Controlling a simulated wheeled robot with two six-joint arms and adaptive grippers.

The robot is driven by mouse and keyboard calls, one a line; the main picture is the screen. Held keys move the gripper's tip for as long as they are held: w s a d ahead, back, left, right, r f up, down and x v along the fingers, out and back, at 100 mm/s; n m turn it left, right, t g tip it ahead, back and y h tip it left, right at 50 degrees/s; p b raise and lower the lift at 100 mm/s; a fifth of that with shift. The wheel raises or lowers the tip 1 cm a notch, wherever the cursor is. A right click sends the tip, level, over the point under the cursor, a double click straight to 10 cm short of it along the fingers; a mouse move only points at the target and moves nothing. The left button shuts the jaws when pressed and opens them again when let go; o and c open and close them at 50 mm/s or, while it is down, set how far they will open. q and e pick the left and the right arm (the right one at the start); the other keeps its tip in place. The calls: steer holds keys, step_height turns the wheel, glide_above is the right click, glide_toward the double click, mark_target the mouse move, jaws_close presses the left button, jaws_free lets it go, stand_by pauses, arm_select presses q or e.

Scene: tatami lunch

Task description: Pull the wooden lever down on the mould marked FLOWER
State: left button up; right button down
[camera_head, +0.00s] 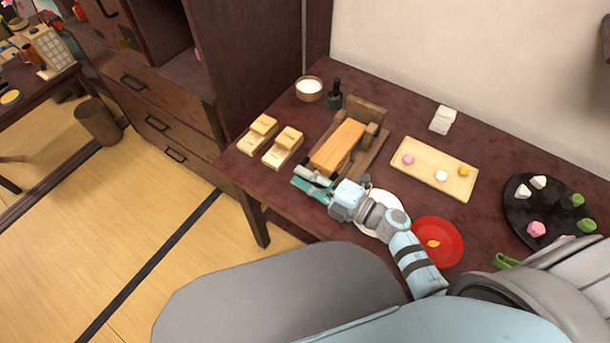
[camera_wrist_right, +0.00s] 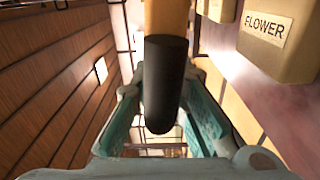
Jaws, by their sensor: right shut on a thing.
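My right gripper (camera_head: 313,187) is at the table's front edge, by the near end of a wooden press (camera_head: 368,140). In the wrist view the right gripper (camera_wrist_right: 165,132) is shut on a black cylindrical grip (camera_wrist_right: 165,85) at the end of a wooden lever (camera_wrist_right: 167,15). In the head view the orange wooden lever (camera_head: 340,146) slopes towards the gripper, and its black grip is hidden. A light wooden block with a FLOWER plate (camera_wrist_right: 265,28) is at the wrist view's upper right, apart from the fingers. My left gripper is not in view.
Two pale wooden blocks (camera_head: 259,132) (camera_head: 284,147) stand left of the press. A cup (camera_head: 309,89) and dark bottle (camera_head: 335,95) stand behind. A sweets tray (camera_head: 420,176), white plate (camera_head: 398,209) and red plate (camera_head: 452,242) lie to the right.

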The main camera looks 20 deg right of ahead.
steer(key=c, duration=1.6)
jaws_free()
steer(key=shift+d, duration=0.1)
steer(key=v, duration=1.2)
